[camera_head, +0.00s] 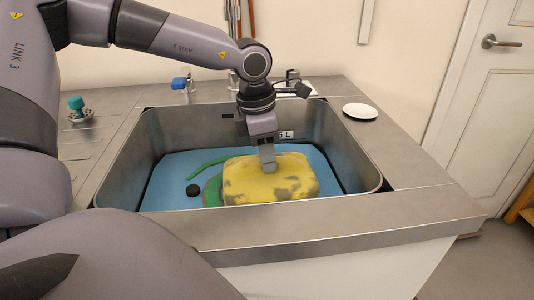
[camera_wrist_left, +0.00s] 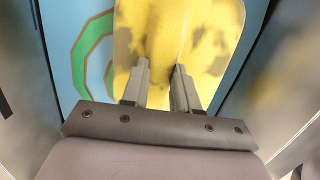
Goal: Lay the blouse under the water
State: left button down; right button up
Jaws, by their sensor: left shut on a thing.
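The blouse (camera_head: 245,180) is a yellow bundle with grey patches, inside the steel sink (camera_head: 150,135) at its front right. The blue water (camera_head: 175,168) spreads over the sink floor around and behind it; how much of the blouse lies below the surface I cannot tell. My left gripper (camera_head: 268,163) points down and is shut on the top of the blouse. In the left wrist view, the blouse (camera_wrist_left: 205,35) extends away beyond the two fingertips (camera_wrist_left: 160,82). My right gripper is not in view.
A green curved band (camera_head: 208,162) and a black round piece (camera_head: 192,190) show in the sink. A white disc (camera_head: 360,111) lies on the right counter, and a teal-topped item (camera_head: 77,106) on the left one. The right counter is mostly clear.

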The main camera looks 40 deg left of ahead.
pick_arm(q)
jog(key=shift+f+b, duration=1.7)
jog(key=shift+b, duration=0.1)
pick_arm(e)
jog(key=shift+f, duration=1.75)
